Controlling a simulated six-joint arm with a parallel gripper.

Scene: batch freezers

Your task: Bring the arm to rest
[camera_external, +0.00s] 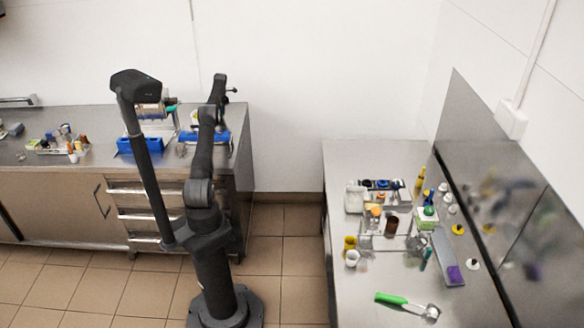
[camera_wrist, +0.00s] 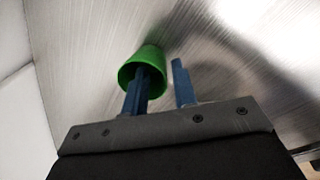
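My gripper (camera_wrist: 162,65) shows two blue fingers set apart, with a clear gap between them in the wrist view. A green cup-like thing (camera_wrist: 152,56) lies with its open rim facing the gripper. The left finger overlaps its opening; I cannot tell whether it is inside it or only in front, or whether they touch. The right finger stands clear of the cup. In the external view my arm is raised beside the back counter, and its small end (camera_external: 232,91) is near the wall side; its fingers are too small to read there.
Blue trays (camera_external: 139,146) and small items stand on the back counter (camera_external: 90,160), close to my arm. The right steel table (camera_external: 345,290) holds bottles, cups, a rack and a green-handled tool (camera_external: 392,299). The tiled floor (camera_external: 285,255) between them is clear.

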